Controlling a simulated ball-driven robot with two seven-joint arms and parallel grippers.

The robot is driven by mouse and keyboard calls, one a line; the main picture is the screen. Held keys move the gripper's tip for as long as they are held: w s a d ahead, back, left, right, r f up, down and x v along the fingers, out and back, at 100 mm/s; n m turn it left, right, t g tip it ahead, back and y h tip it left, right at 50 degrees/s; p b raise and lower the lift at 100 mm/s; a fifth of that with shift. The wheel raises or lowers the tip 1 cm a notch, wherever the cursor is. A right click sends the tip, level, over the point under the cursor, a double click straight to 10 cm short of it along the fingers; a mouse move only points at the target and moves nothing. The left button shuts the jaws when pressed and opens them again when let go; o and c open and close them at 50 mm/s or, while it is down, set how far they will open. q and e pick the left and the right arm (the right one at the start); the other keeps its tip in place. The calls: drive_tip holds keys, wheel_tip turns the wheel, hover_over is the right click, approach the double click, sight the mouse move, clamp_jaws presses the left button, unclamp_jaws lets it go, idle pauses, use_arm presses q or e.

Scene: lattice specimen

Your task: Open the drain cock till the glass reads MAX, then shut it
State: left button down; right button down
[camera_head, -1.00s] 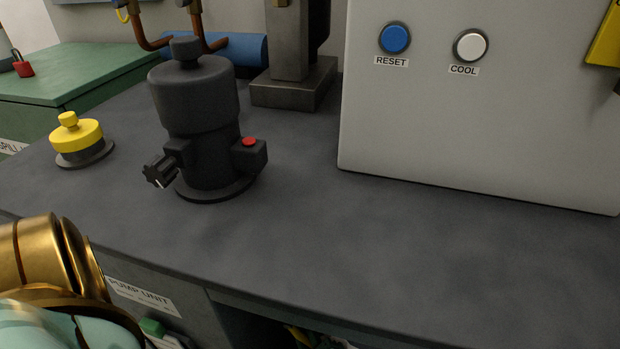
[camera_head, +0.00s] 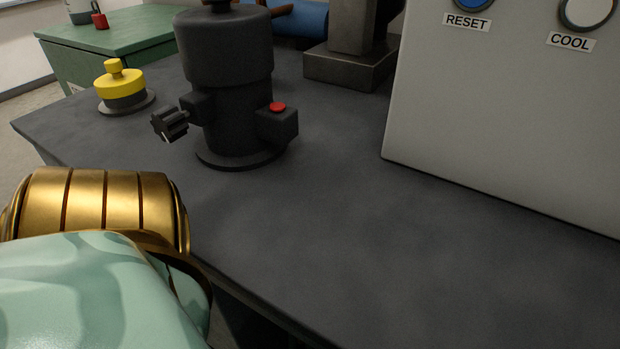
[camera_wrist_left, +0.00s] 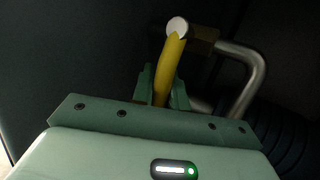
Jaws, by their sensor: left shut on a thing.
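In the left wrist view, my left gripper (camera_wrist_left: 162,92) is shut on a yellow lever (camera_wrist_left: 170,63), which I take to be the drain cock's handle. The lever stands nearly upright between the green jaws and leans slightly right at its top. A pale round cap (camera_wrist_left: 177,26) sits at its upper end, beside a dull brass-coloured body (camera_wrist_left: 203,40). In the head view only my left arm shows, at lower left; its gripper is hidden beyond the bench edge. I see no sight glass or MAX mark in either view. My right gripper is out of view.
A bent metal pipe (camera_wrist_left: 252,75) is close right of the lever, with dark ribbed hose below it. On the dark bench (camera_head: 300,230) stand a black knobbed unit (camera_head: 232,115), a yellow-topped knob (camera_head: 120,85) and a grey box (camera_head: 480,120). The bench front is clear.

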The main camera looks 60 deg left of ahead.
use_arm(q)
drive_tip(key=shift+s+a+f+m, duration=0.1)
drive_tip(key=shift+s+m, duration=0.05)
drive_tip(key=shift+m, duration=0.35)
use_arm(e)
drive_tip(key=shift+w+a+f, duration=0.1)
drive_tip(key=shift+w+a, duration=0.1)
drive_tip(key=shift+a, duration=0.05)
use_arm(q)
drive_tip(key=c, duration=1.4)
unclamp_jaws()
